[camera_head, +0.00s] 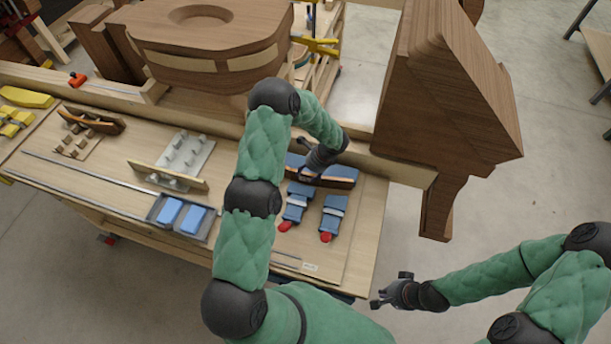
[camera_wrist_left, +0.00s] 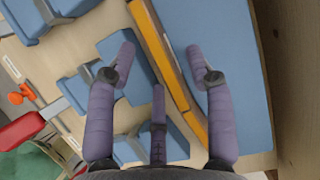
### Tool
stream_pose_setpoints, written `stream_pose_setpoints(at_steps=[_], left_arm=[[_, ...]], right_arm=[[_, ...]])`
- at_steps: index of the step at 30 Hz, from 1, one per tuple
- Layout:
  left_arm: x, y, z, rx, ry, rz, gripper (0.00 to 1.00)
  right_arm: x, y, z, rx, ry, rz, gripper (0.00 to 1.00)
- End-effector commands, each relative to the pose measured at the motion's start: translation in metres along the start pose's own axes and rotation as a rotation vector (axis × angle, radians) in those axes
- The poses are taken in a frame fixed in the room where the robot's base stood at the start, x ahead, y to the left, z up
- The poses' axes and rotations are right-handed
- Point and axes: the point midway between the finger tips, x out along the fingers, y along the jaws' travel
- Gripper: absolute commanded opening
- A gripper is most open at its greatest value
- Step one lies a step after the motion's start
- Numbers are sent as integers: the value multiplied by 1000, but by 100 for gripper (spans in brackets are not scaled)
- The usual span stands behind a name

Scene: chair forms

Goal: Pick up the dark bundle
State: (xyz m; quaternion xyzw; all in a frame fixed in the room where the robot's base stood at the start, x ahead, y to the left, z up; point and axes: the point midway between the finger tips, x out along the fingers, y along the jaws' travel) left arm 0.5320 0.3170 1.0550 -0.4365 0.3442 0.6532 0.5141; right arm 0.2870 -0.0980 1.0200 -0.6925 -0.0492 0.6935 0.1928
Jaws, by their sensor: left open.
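A long dark strip with an orange edge, which I take as the dark bundle (camera_head: 338,182), lies on the workbench against a blue block (camera_head: 344,171). In the left wrist view the dark bundle (camera_wrist_left: 150,35) runs slantwise between my fingers beside the wide blue block (camera_wrist_left: 232,60). My left gripper (camera_head: 309,164) is open above it; its fingers (camera_wrist_left: 162,62) are spread on either side of the strip, with no clear contact. The gripper hides part of the bundle in the head view. My right gripper (camera_head: 390,290) is open and empty, off the bench's front right edge.
Two blue clamps with red tips, left (camera_head: 296,203) and right (camera_head: 333,215), lie just in front of the bundle. A grey tray (camera_head: 208,225) with blue blocks is to the left. A large wooden form (camera_head: 440,90) stands at the right, and another wooden form (camera_head: 215,60) behind.

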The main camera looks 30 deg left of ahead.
Motion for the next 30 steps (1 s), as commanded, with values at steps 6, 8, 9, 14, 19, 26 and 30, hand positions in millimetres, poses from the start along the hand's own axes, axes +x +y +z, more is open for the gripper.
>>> stream_pose_setpoints(at_steps=[6, 8, 9, 14, 19, 26, 30], left_arm=[[16, 0, 0, -1, 0, 0, 53], [17, 0, 0, 0, 0, -1, 53], [17, 0, 0, 0, 0, -1, 53], [17, 0, 0, 0, 0, 0, 53], [17, 0, 0, 0, 0, 0, 53], [18, 0, -1, 0, 0, 0, 53], [19, 0, -1, -1, 0, 0, 53]], right_arm=[[-4, -1, 0, 0, 0, 0, 0], [-4, -1, 0, 0, 0, 0, 0], [-4, -1, 0, 0, 0, 0, 0], [-3, -1, 0, 0, 0, 0, 0], [-3, -1, 0, 0, 0, 0, 0], [0, 0, 0, 0, 0, 0, 0], [2, 1, 0, 0, 0, 0, 0]])
